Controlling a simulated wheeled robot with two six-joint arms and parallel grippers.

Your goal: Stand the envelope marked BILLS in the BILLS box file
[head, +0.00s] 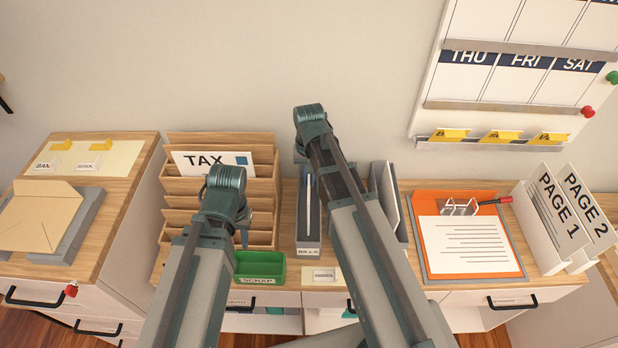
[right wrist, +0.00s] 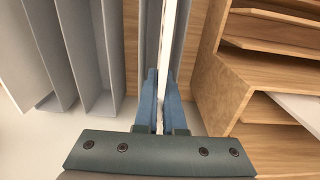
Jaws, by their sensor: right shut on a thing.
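In the right wrist view, my right gripper (right wrist: 160,112) is shut on the upper edge of the white envelope (right wrist: 169,40), with grey walls (right wrist: 182,35) on both sides. In the head view my right arm hides most of that gripper. My left gripper (head: 243,236) hangs in front of the wooden rack, its jaws mostly hidden by my arm.
A wooden letter rack (head: 262,190) holding a TAX envelope (head: 212,160) stands left of the box file. A green SCRAP tray (head: 262,266) is in front. Another grey file (head: 400,225), an orange clipboard (head: 425,268) and PAGE holders (head: 545,240) stand to the right.

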